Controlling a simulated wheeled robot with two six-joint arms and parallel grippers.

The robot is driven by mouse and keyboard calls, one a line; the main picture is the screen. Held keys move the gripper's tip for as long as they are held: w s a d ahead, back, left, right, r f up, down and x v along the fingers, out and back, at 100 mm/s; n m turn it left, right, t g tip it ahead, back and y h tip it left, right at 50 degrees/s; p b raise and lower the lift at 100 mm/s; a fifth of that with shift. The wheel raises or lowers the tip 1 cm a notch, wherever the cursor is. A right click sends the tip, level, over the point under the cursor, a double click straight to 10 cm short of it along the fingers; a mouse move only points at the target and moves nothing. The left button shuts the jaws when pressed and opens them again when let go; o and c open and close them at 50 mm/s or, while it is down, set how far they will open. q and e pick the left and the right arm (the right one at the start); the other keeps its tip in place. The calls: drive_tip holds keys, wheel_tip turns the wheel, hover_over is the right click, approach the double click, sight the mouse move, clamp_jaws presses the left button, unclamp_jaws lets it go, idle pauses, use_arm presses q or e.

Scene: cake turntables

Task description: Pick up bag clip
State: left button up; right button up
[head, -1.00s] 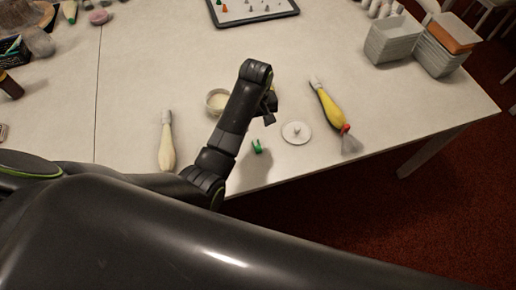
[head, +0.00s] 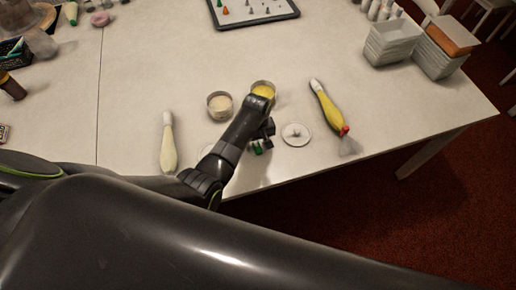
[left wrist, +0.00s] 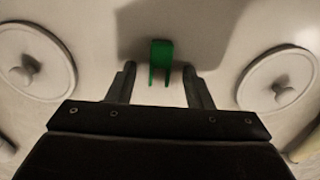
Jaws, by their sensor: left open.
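The green bag clip (head: 257,149) lies on the white table near its front edge, partly hidden by my left gripper in the head view. In the left wrist view the green clip (left wrist: 161,62) shows whole, with its two prongs pointing toward the gripper. My left gripper (head: 262,138) is open and empty, low over the table. In the left wrist view its two fingers (left wrist: 158,85) stand one on each side of the clip's prong end, with gaps. I cannot tell the exact height above the clip. My right gripper is not in view.
Two cups, cream (head: 220,105) and yellow (head: 263,89), stand behind. A yellow piping bag (head: 327,107) and a pale one (head: 168,143) lie at the sides.

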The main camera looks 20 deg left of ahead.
use_arm(q)
drive_tip(key=c, duration=0.9)
drive_tip(key=shift+o, duration=0.2)
drive_tip(key=shift+r, duration=0.1)
wheel_tip(320, 180, up, 15)
drive_tip(key=p, duration=0.6)
